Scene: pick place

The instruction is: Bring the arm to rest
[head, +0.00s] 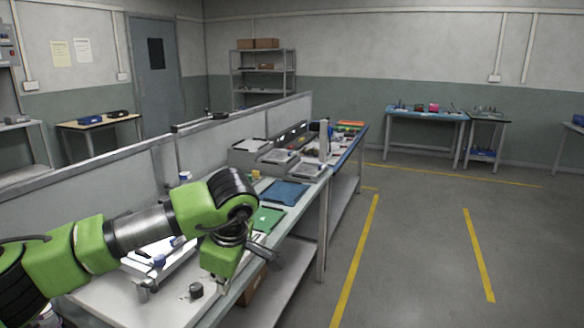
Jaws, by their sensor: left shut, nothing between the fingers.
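My left arm, green and black, reaches in from the left over the workbench (110,302). My left gripper (276,260) is the dark part at the end of the arm, near the bench's front edge. It is shut and empty, and the wrist hides part of it. My right gripper is not in view.
On the bench lie a green board (268,218), a blue mat (285,193), a small dark cylinder (196,290) and grey trays (306,171). A grey partition (95,200) runs behind. Open floor with yellow lines (357,255) lies to the right.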

